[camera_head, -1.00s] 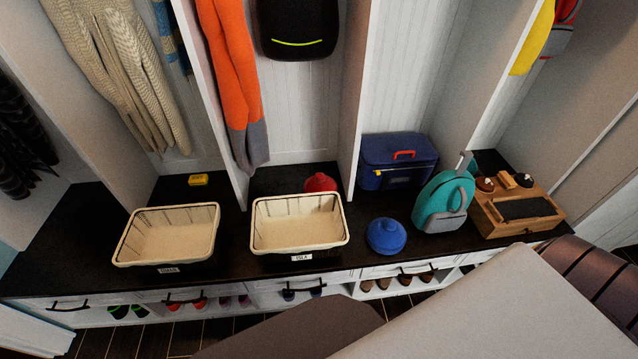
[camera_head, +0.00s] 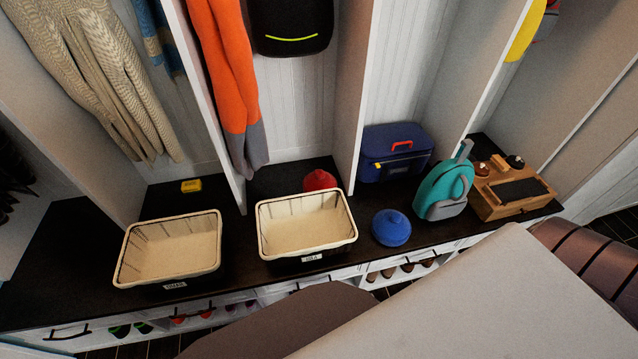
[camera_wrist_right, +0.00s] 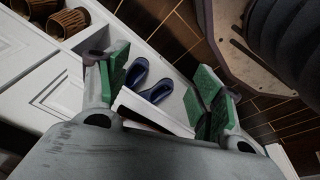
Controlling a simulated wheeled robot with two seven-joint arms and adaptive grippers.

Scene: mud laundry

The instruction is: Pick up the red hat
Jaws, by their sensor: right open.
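The red hat (camera_head: 319,181) sits on the dark bench top, behind the right-hand cream basket (camera_head: 350,232) and in front of the back panel. The basket hides its lower part. A blue hat (camera_head: 391,228) of similar shape lies on the bench to the right of that basket. In the right wrist view my right gripper (camera_wrist_right: 160,100) is open and empty, its green-padded fingers wide apart. It points down past the cabinet front toward the floor, with blue shoes beyond the fingers. The red hat is not in that view. My left gripper is not in view.
A second cream basket (camera_head: 119,268) stands to the left. A navy case (camera_head: 397,153), a teal backpack (camera_head: 444,188) and a wooden box (camera_head: 511,197) stand on the right. A divider wall (camera_head: 352,100) rises just right of the red hat. An orange garment (camera_head: 228,75) hangs above left.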

